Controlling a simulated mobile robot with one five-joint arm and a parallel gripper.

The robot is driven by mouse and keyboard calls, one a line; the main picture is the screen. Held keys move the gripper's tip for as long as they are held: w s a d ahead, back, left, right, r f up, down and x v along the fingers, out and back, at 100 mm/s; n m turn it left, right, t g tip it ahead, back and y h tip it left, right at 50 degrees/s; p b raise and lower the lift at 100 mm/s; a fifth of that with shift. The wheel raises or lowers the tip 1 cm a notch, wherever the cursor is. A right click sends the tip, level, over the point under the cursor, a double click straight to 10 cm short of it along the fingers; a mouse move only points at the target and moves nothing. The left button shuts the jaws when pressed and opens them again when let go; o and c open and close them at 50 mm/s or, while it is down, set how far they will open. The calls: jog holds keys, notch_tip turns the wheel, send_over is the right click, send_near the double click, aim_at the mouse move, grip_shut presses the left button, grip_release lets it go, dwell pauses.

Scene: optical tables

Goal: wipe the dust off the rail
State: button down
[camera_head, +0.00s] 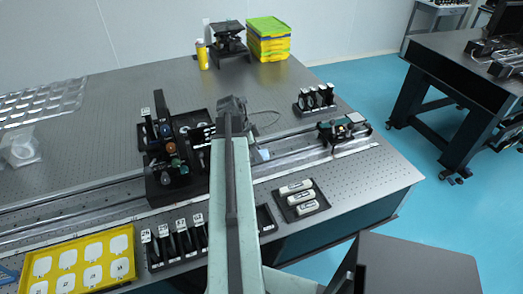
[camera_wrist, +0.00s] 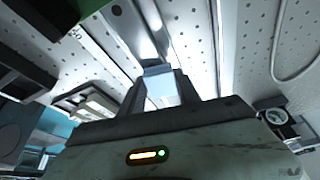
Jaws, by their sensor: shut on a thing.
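The rail (camera_head: 292,150) is a long metal track crossing the optical table from the left edge to the right side. It also shows in the wrist view as bright metal strips (camera_wrist: 193,45). My gripper (camera_wrist: 160,95) is shut on a pale blue-white wipe (camera_wrist: 158,72), which shows between the two dark fingers. In the head view my arm hides most of the gripper, and the wipe (camera_head: 263,154) shows just right of the arm at the rail. I cannot tell whether the wipe touches the rail. I cannot make out dust on it.
A dark optical assembly (camera_head: 172,160) stands over the rail left of my arm. Another carriage (camera_head: 342,131) sits at the rail's right end. A tray of white pieces (camera_head: 300,199) and a yellow tray (camera_head: 62,250) lie in front.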

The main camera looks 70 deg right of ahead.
aim_at(252, 160)
jog(key=shift+w+a+f, duration=0.15)
jog(key=shift+w+a, duration=0.95)
jog(key=shift+w, duration=0.2)
notch_tip(252, 160, up, 6)
jog(key=p, duration=0.5)
jog(key=shift+d+p, duration=0.1)
jog(key=shift+p, duration=0.3)
notch_tip(252, 160, up, 3)
jog(key=p, duration=0.3)
jog(key=shift+s, duration=0.1)
